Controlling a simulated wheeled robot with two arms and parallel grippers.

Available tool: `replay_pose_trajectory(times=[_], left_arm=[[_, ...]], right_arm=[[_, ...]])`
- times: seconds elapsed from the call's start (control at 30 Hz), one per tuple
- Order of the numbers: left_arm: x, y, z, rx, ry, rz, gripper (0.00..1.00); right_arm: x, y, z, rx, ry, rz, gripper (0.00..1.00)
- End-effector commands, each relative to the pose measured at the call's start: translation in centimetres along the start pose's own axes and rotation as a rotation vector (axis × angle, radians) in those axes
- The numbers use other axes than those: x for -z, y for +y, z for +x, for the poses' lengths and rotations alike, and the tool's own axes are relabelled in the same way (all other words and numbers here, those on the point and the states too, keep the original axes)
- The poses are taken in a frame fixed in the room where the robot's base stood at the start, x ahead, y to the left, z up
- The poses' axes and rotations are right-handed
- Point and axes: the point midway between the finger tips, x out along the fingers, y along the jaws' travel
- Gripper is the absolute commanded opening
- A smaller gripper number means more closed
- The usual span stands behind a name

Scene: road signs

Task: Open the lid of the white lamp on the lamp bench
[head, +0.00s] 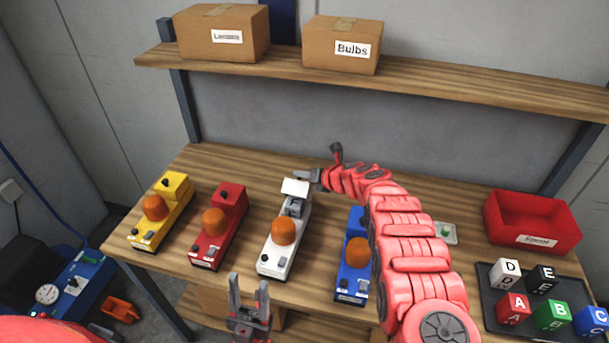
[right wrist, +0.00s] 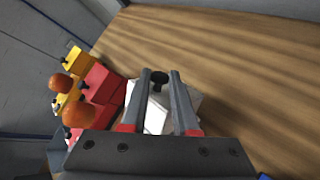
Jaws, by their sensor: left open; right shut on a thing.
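The white lamp (head: 274,258) stands on the wooden lamp bench (head: 200,165), with an orange dome (head: 284,231) on its front part. Its white lid (head: 296,187) at the rear is tilted up, and a grey interior (head: 294,206) shows below it. My right gripper (head: 312,175) is at the lid. In the right wrist view its fingers (right wrist: 160,80) are shut on the dark lid knob (right wrist: 159,76), with the white lid (right wrist: 153,119) partly hidden behind them. My left gripper (head: 249,292) is open and empty, in front of the bench below the white lamp.
Yellow (head: 160,211), red (head: 218,226) and blue (head: 353,262) lamps stand beside the white one. My right arm partly hides the blue lamp. A red bin (head: 532,222) and a dark tray (head: 489,307) of lettered cubes are at right. A shelf (head: 440,78) holds two boxes.

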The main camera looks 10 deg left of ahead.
Motion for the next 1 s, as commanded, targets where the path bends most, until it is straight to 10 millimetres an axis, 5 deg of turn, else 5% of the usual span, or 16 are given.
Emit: replay_pose_trajectory(times=[0.77, 0.8, 0.87, 1.0], left_arm=[[-0.01, 0.00, -0.05, 0.000, 0.000, 0.000, 0.50], [-0.01, 0.00, -0.05, 0.000, 0.000, 0.000, 0.50], [-0.01, 0.00, -0.06, 0.000, 0.000, 0.000, 0.50], [-0.01, 0.00, -0.04, 0.000, 0.000, 0.000, 0.50]], right_arm=[[0.78, -0.02, 0.23, -0.002, 0.014, 0.001, 0.00], [0.79, -0.02, 0.24, -0.002, 0.014, 0.001, 0.30], [0.76, -0.01, 0.23, -0.002, 0.013, 0.001, 0.40], [0.52, -0.01, 0.16, -0.001, 0.009, 0.001, 0.40]])
